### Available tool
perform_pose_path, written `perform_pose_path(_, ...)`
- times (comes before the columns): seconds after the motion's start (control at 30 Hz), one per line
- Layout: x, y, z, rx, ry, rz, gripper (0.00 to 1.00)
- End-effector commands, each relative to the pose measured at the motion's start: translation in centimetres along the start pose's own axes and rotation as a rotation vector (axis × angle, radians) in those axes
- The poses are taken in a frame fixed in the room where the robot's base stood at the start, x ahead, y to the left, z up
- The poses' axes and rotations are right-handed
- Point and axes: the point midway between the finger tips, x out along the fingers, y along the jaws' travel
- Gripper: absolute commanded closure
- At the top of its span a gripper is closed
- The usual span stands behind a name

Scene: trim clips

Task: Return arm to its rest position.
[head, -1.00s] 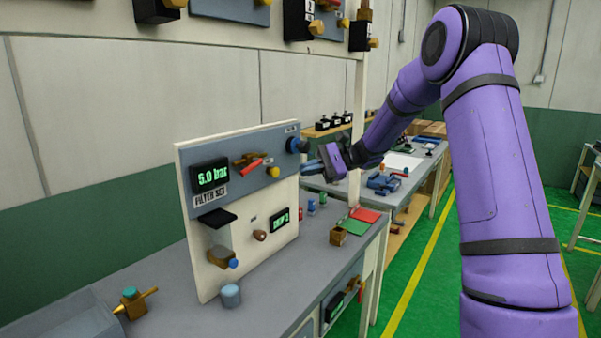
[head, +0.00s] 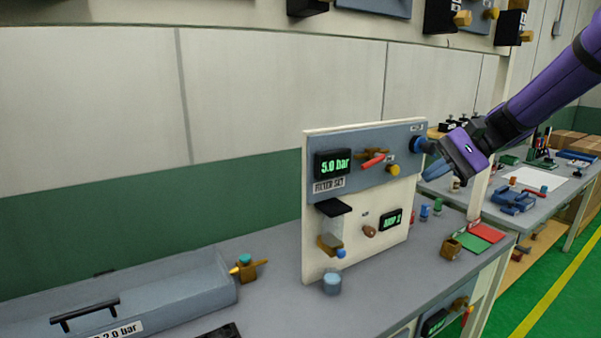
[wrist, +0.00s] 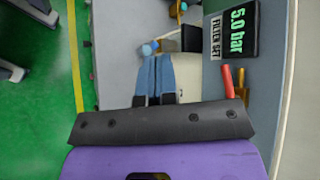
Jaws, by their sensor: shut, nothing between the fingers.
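My gripper (head: 433,169) is at the right edge of the upright test panel (head: 313,233) in the head view, close to the blue knob (head: 418,145). Whether it touches the knob cannot be told from this view. In the wrist view its two blue fingers (wrist: 154,62) are together with nothing held between them. My purple arm (head: 555,82) reaches in from the upper right, its upper part out of frame.
The panel carries a "5.0 bar" display (head: 334,165), a red-handled valve (head: 372,161) and a filter bowl (head: 331,232). A grey lidded box (head: 190,296) lies left on the bench. Green and red pads (head: 487,233) lie right. A second bench (head: 555,215) stands behind.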

Motion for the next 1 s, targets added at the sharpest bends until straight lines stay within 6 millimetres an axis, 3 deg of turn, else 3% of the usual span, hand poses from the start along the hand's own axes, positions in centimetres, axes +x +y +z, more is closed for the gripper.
perform_pose_path(0.1, 0.3, 1.0, 3.8, -0.074, 0.071, 0.113, 1.0)
perform_pose_path(0.5, -0.4, 6.5, 13.3, -0.333, 0.321, 0.438, 1.0)
perform_pose_path(0.8, -1.8, 11.4, 18.4, -0.554, 0.519, 0.63, 1.0)
perform_pose_path(1.0, -2.8, 14.4, 20.7, -0.695, 0.64, 0.726, 1.0)
